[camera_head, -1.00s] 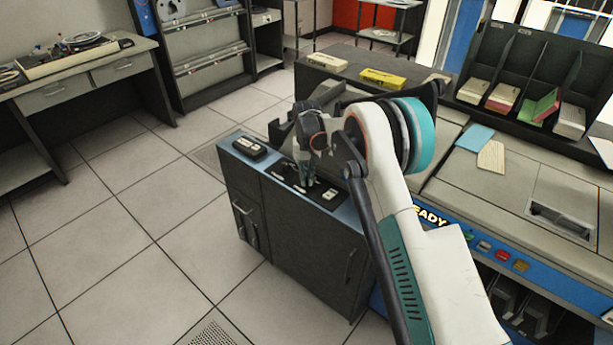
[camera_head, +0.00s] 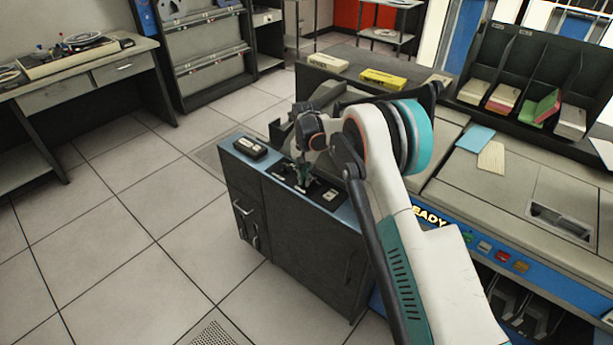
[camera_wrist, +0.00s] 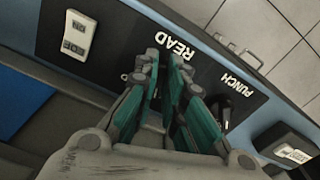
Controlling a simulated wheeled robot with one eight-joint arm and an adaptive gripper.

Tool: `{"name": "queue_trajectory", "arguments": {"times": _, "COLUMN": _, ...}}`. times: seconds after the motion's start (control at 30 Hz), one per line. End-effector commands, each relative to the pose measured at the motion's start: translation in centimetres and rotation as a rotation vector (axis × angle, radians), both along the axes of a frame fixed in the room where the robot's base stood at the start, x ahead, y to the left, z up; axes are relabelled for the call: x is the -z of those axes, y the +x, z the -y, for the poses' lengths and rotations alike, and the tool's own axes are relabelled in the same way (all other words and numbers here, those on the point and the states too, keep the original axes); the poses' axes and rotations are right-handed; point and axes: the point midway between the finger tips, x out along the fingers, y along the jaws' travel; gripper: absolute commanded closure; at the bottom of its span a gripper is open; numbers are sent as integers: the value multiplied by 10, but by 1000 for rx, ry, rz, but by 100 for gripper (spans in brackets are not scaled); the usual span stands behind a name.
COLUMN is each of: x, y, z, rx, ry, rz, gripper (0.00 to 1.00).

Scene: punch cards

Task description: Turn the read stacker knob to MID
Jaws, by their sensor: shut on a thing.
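The black control panel (camera_wrist: 205,70) on top of the cabinet carries the white labels READ (camera_wrist: 178,50) and PUNCH (camera_wrist: 237,84). My gripper (camera_wrist: 166,64) is down at the panel beside READ, its teal fingers close together and shut on the read stacker knob. The fingers hide most of that knob, so its pointer and setting cannot be read. In the head view my gripper (camera_head: 304,182) reaches down onto the panel (camera_head: 292,178). The dark punch knob (camera_wrist: 224,104) shows below the PUNCH label, partly behind a finger.
A white switch plate (camera_wrist: 79,36) is at the panel's left in the wrist view; another white-faced control box (camera_wrist: 288,146) is at the right. The blue cabinet top (camera_head: 254,165) borders open tiled floor (camera_head: 130,230). The card machine (camera_head: 480,180) stands close on the right.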

Motion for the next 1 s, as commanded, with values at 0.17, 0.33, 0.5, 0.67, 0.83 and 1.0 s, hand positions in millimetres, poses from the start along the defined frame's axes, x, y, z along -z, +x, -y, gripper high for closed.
{"name": "queue_trajectory", "arguments": {"times": 0.17, "x": -1, "y": 1, "z": -2, "rx": 167, "ry": 1, "rz": 0, "gripper": 100}}
{"name": "queue_trajectory", "arguments": {"times": 0.33, "x": -1, "y": 2, "z": -3, "rx": 328, "ry": 1, "rz": 0, "gripper": 100}}
{"name": "queue_trajectory", "arguments": {"times": 0.5, "x": -1, "y": 3, "z": -5, "rx": 490, "ry": 1, "rz": 1, "gripper": 100}}
{"name": "queue_trajectory", "arguments": {"times": 0.67, "x": -1, "y": 4, "z": -6, "rx": 640, "ry": 1, "rz": 1, "gripper": 100}}
{"name": "queue_trajectory", "arguments": {"times": 0.83, "x": -1, "y": 6, "z": -6, "rx": 789, "ry": 1, "rz": 1, "gripper": 100}}
{"name": "queue_trajectory", "arguments": {"times": 1.0, "x": -1, "y": 7, "z": -7, "rx": 912, "ry": 1, "rz": 2, "gripper": 100}}
